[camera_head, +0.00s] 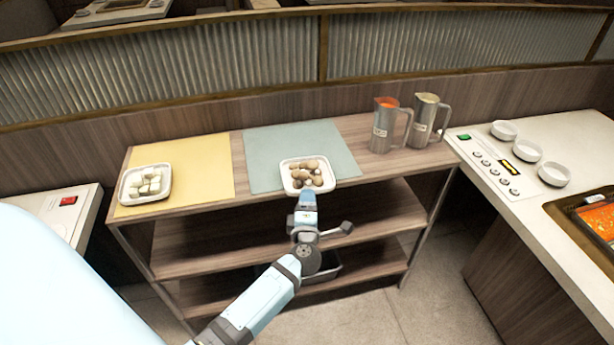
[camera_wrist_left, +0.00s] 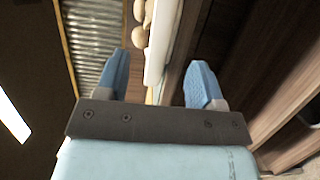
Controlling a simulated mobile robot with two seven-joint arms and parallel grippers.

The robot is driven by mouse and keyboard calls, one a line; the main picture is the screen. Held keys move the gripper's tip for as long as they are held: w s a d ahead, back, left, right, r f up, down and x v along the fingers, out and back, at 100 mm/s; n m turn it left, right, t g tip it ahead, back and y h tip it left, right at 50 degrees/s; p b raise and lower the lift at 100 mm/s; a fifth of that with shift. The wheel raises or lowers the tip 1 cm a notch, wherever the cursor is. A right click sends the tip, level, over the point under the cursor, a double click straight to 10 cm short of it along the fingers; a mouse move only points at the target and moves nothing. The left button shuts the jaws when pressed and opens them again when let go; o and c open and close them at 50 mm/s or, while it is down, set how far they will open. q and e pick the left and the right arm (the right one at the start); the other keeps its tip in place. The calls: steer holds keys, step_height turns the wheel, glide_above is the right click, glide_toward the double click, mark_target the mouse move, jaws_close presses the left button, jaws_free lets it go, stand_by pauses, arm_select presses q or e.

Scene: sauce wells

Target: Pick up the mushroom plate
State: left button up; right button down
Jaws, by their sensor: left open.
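The mushroom plate (camera_head: 286,178) is a white square dish with several brown mushrooms. It sits at the front edge of the grey-green mat (camera_head: 262,150) on the shelf top. My left gripper (camera_head: 307,192) is at the front rim of this plate, coming from below. In the left wrist view, its two blue fingers (camera_wrist_left: 159,75) are spread apart. The plate's white rim (camera_wrist_left: 157,45) shows between and just beyond the fingertips, with mushrooms at its left. I cannot tell whether a finger touches the rim. My right gripper is not in view.
A white plate of pale cubes (camera_head: 124,187) sits on a yellow mat (camera_head: 210,160) at the left. Two metal jugs (camera_head: 382,130) (camera_head: 423,122) stand at the back right. A counter (camera_head: 480,140) with white bowls is at the right. A grey pan (camera_head: 325,272) sits lower in the shelf.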

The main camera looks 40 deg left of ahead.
mark_target(307, 177)
arm_select(q)
steer(key=x, duration=0.5)
steer(key=shift+w+f, duration=0.25)
steer(key=shift+r, duration=0.1)
jaws_close()
